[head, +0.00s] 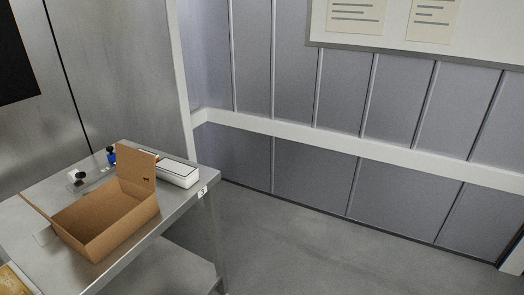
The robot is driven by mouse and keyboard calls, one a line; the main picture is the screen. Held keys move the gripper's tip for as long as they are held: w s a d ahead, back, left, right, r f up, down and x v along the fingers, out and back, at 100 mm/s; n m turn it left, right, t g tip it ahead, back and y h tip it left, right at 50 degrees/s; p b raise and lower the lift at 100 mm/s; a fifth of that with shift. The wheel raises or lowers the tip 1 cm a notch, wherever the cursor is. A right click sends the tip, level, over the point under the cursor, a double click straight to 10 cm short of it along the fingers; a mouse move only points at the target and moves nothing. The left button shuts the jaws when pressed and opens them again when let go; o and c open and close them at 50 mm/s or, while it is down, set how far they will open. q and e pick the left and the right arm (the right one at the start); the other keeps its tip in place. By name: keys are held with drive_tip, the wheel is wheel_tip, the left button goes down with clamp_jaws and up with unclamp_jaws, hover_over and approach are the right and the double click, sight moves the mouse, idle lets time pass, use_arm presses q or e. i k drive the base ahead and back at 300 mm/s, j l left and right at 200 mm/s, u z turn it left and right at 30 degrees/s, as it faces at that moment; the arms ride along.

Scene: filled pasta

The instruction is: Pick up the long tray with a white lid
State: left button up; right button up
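A long tray with a white lid (178,172) lies on the metal table, near its far right corner. It sits behind and to the right of an open cardboard box, whose raised flap hides part of its left end. Neither of my grippers shows in the head view.
The open cardboard box (108,222) looks empty and stands mid-table. A blue item (111,156) and a black-and-white item (80,176) are behind it. The table (178,212) has a tag on its right edge. Open floor (310,255) lies to the right, before the panelled wall (300,170).

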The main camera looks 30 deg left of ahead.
sight(184, 175)
drive_tip(key=i+l+u, duration=0.15)
drive_tip(key=i, duration=0.3)
drive_tip(key=i+u, duration=0.1)
drive_tip(key=i, duration=0.3)
drive_tip(key=i+l+u, duration=0.15)
drive_tip(key=i, duration=0.3)
drive_tip(key=l, duration=0.1)
